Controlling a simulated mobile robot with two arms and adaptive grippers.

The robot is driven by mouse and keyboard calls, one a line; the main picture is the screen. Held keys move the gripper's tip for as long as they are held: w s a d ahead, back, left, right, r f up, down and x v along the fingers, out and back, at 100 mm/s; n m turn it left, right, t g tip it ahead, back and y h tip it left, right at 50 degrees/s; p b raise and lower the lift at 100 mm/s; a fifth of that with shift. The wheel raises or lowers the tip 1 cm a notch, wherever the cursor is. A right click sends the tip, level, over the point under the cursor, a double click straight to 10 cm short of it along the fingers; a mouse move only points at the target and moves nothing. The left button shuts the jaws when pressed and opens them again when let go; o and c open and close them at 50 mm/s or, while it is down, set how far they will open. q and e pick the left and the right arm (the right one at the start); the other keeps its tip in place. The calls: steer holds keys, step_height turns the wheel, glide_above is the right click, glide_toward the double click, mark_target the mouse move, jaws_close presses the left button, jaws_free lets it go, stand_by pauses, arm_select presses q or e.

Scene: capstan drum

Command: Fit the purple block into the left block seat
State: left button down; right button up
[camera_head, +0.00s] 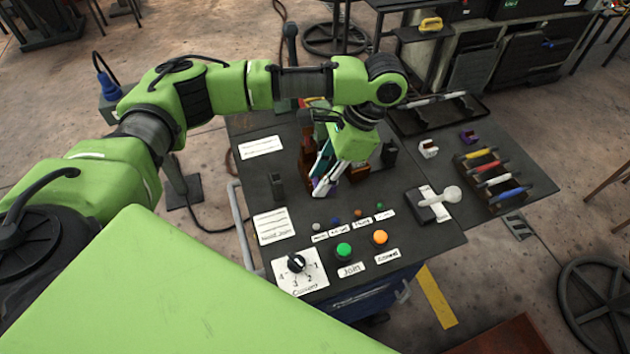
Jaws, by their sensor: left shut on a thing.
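My left gripper (322,188) reaches down over the middle of the table, fingers pointing down and shut on a small purple block (331,188). Only a sliver of that block shows by the fingertips; the rest is hidden. Brown upright parts stand on both sides of the gripper, one at the left (306,160) and one at the right (356,173). I cannot tell which part is the left block seat, as the gripper and forearm cover much of this area. My right gripper is not in view.
A white notched block (428,149) and a dark purple notched piece (468,137) lie on the right table. A rack of coloured rods (492,178) is beside them. The front holds a dial (298,264), a green button (344,250), an orange button (380,237) and a white-handled lever (435,203).

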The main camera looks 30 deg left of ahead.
arm_select(q)
steer(key=w+a+m+t+p, duration=0.65)
steer(key=w+m, duration=0.35)
steer(key=m, duration=0.6)
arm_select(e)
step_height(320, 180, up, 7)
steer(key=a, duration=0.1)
arm_select(q)
steer(key=shift+g, duration=0.25)
steer(key=f+b, duration=0.4)
steer(key=b, duration=0.1)
steer(key=f+b, duration=0.2)
steer(key=shift+s+a+f, duration=0.15)
steer(key=shift+a+f, duration=0.05)
steer(key=shift+a, duration=0.1)
steer(key=shift+f, duration=1)
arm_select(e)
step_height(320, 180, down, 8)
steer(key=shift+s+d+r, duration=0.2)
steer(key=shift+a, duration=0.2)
arm_select(q)
steer(key=c, duration=1.6)
jaws_free()
